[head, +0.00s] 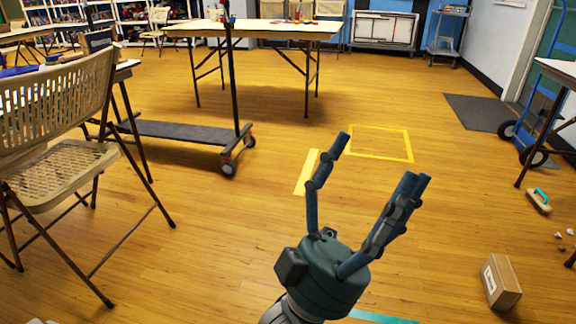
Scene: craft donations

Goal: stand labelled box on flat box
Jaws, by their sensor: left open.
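A brown cardboard box (506,284) with a white label on its left side rests on the wood floor at the lower right. My left gripper (381,162) is open and empty in the middle of the view, its fingers pointing up and away. The gripper is to the left of the box and apart from it. I cannot make out a flat box in this view. My right gripper is not in view.
A yellow tape square (411,147) marks clear floor ahead. A grey wheeled platform (185,133) and a folding chair (45,179) stand left; a table (262,29) is behind. A brush (539,202) and a blue hand truck (545,104) are right.

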